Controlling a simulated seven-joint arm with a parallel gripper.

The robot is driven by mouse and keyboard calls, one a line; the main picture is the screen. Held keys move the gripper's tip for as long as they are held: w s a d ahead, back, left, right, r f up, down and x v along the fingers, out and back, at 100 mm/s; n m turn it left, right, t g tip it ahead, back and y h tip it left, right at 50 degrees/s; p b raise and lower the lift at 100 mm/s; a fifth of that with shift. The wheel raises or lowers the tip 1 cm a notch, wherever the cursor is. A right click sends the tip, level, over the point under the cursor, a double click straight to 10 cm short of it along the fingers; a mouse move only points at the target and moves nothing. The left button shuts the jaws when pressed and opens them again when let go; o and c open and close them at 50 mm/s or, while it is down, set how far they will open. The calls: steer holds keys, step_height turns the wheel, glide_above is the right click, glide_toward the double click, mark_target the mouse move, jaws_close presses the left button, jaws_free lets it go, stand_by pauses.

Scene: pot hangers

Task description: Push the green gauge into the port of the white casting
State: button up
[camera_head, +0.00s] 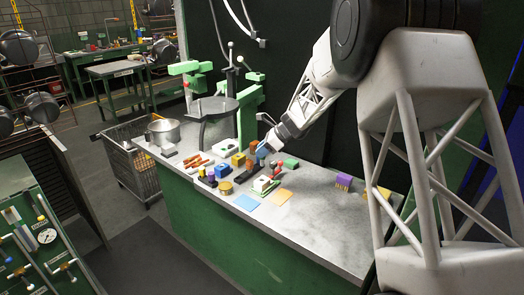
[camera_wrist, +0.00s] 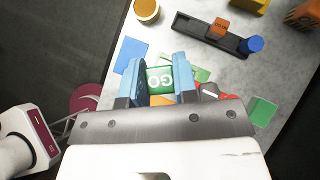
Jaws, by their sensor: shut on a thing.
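In the wrist view the green gauge (camera_wrist: 160,80), marked "GO" in white, sits between the two blue fingers of my gripper (camera_wrist: 161,74). My gripper is shut on it. In the head view my gripper (camera_head: 262,151) is above the bench, and I cannot make out the gauge there. A small white block (camera_head: 261,184), which appears to be the white casting, sits below the gripper beside red and green parts. In the wrist view the casting is hidden behind the gauge and fingers; its port is not visible. A pale green part (camera_wrist: 199,74) shows beside the right finger.
A blue square (camera_head: 247,203) and an orange square (camera_head: 283,196) lie nearby on the bench (camera_head: 325,215). A green block (camera_head: 290,163), a gold cylinder (camera_head: 226,188) and a dark rack (camera_wrist: 205,33) stand around. A purple-topped block (camera_head: 343,181) is to the right. The front right is clear.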

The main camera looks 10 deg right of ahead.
mark_target(262, 165)
steer(key=shift+f, duration=0.1)
steer(key=shift+f, duration=2.75)
steer(key=shift+f, duration=2.05)
steer(key=o, duration=1)
steer(key=shift+v, duration=3.9)
